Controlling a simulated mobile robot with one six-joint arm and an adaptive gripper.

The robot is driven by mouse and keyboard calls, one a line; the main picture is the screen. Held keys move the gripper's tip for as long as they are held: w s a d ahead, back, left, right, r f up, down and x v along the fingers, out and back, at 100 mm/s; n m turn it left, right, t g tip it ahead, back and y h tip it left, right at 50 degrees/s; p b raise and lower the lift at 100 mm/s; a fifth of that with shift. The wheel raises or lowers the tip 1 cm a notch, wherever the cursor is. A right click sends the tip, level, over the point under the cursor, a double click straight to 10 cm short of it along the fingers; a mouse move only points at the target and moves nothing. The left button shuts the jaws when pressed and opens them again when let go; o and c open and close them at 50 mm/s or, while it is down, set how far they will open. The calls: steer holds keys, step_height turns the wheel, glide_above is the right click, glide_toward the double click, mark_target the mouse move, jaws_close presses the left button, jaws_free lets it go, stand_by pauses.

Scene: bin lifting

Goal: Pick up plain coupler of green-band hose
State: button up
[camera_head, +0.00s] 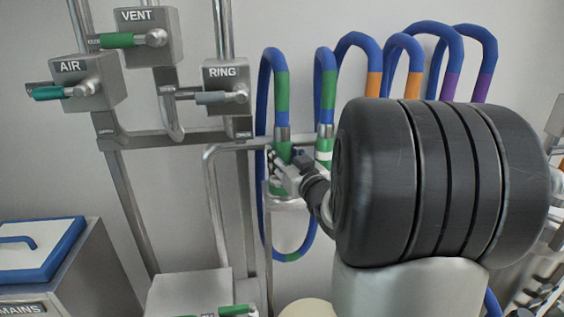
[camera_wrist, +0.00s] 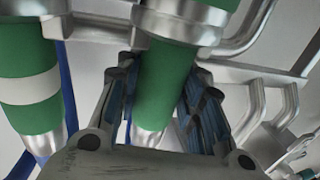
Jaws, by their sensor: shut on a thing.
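The plain green coupler (camera_wrist: 163,80) stands in the middle of the wrist view, between the two fingers of my gripper (camera_wrist: 168,92). The fingers are shut on it from both sides. In the head view, my gripper (camera_head: 284,172) is at the left hose end, on the plain coupler (camera_head: 282,151) below a metal collar. The green-band hose (camera_head: 281,92) is blue and rises from there. A second green coupler with a white ring (camera_head: 323,156) is just to the right; its white ring also shows at left in the wrist view (camera_wrist: 28,86). The coupler's lower end is partly hidden.
Metal rails and pipes (camera_head: 212,190) run close behind and beside the couplers. Orange-band (camera_head: 374,85) and purple-band hoses (camera_head: 449,87) hang to the right. VENT (camera_head: 150,38), AIR (camera_head: 88,82) and RING (camera_head: 226,86) valve boxes are at upper left.

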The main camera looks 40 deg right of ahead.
steer(key=shift+c, duration=1.4)
step_height(320, 180, up, 20)
steer(key=p, duration=0.5)
steer(key=shift+p, duration=0.3)
